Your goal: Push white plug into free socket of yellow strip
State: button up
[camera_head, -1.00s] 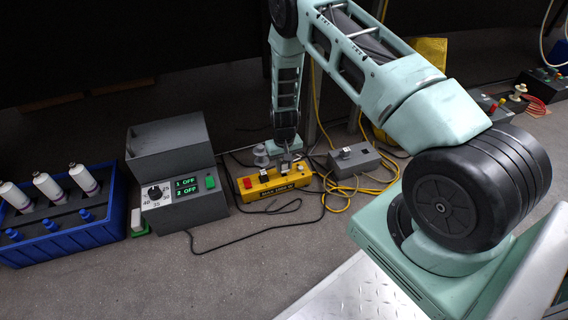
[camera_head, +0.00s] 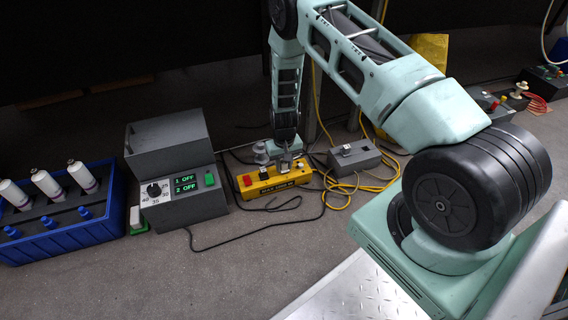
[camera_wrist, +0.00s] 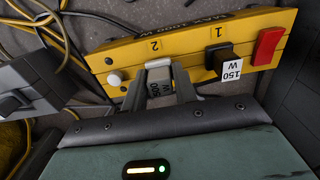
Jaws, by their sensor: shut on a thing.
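The yellow strip (camera_head: 262,191) lies on the grey floor; it also shows in the wrist view (camera_wrist: 190,47), with positions marked 1 and 2. At position 1 sits a black plug (camera_wrist: 226,58) with a 150 W tag. My gripper (camera_wrist: 159,78) is shut on the white plug (camera_wrist: 158,64), which carries a partly hidden W label. The white plug is at the strip's face by position 2; how deep it sits cannot be told. In the head view my gripper (camera_head: 285,156) points down over the strip. A red switch (camera_wrist: 268,46) is at the strip's end.
A grey control box (camera_head: 185,205) reading 1 OFF and 2 OFF stands left of the strip. A blue crate (camera_head: 75,236) with white bottles is farther left. A grey box (camera_head: 355,160) and yellow cable (camera_head: 345,188) lie close right. The floor in front is mostly clear.

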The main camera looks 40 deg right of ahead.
jog(key=shift+f, duration=0.4)
jog(key=o, duration=1)
jog(key=shift+o, duration=0.2)
jog(key=shift+r, duration=0.15)
jog(key=shift+r+p, duration=3.05)
jog(key=shift+r, duration=0.35)
